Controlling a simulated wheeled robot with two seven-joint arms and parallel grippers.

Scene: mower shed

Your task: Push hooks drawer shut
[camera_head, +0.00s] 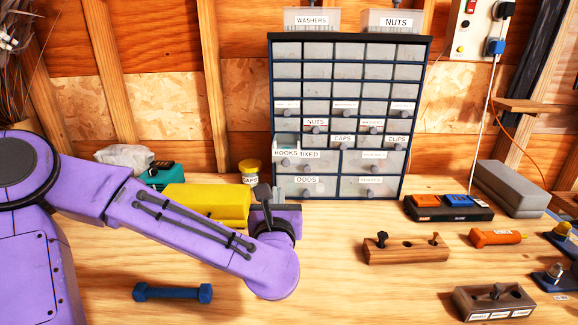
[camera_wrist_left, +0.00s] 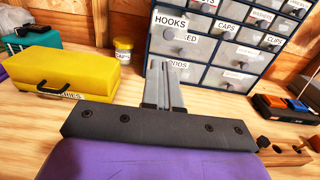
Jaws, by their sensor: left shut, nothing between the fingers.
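The small-parts cabinet (camera_head: 350,113) stands at the back of the bench. Its hooks drawer (camera_head: 287,153) is pulled out at the left side; its label overlaps the label of the mixed drawer behind. My right gripper is not in view.
A yellow case (camera_head: 207,204) lies left of my gripper, with a yellow-lidded jar (camera_head: 250,171) behind it. A blue dumbbell-shaped thing (camera_head: 172,293) lies in front. A wooden block (camera_head: 405,249) and a black tray (camera_head: 448,208) are to the right. Bench below the cabinet's front is mostly clear.

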